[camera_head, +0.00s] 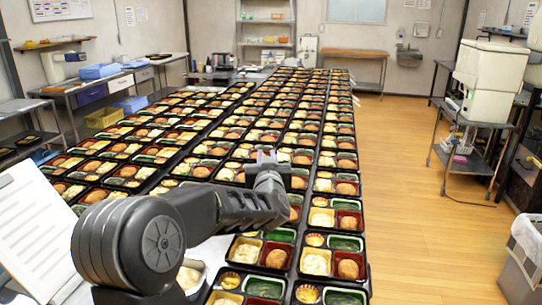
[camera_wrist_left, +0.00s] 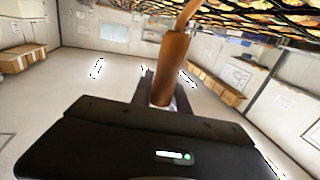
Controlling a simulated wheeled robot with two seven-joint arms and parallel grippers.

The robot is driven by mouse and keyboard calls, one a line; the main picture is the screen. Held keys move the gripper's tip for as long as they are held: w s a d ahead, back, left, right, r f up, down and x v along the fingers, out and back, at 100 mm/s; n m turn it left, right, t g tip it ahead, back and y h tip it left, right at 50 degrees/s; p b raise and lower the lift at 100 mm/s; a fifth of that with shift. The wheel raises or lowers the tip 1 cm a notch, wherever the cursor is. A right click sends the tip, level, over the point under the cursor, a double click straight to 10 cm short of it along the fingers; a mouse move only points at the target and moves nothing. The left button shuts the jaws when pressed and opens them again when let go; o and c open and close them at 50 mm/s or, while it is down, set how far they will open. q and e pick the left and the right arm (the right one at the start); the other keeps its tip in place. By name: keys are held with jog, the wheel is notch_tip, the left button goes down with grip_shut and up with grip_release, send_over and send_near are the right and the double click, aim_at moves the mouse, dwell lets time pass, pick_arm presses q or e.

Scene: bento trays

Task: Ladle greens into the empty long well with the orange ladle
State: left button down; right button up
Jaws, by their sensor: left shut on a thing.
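My left gripper (camera_head: 265,157) is raised over the rows of trays, at the end of my arm from the left. In the left wrist view the gripper (camera_wrist_left: 160,92) is shut on the orange-brown handle of the ladle (camera_wrist_left: 172,65). The handle runs up to a thin curved stem at the top edge; the ladle's bowl is out of that view. Near trays have long green wells. One green well (camera_head: 280,235) looks brighter and plainer; another (camera_head: 345,243) holds dark greens. I cannot tell surely which is empty. No container of greens is clearly visible. My right gripper is not in view.
Black bento trays (camera_head: 368,268) with rice, croquettes and small cups fill the long table. A white container (camera_head: 190,275) with pale food is partly behind my arm. A white board (camera_head: 35,225) stands at the left.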

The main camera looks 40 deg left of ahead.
pick_arm(q)
jog(key=shift+w, duration=0.3)
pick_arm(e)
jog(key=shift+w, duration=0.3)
pick_arm(q)
jog(key=shift+s, duration=0.15)
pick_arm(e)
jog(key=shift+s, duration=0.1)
pick_arm(q)
jog(key=shift+f, duration=0.2)
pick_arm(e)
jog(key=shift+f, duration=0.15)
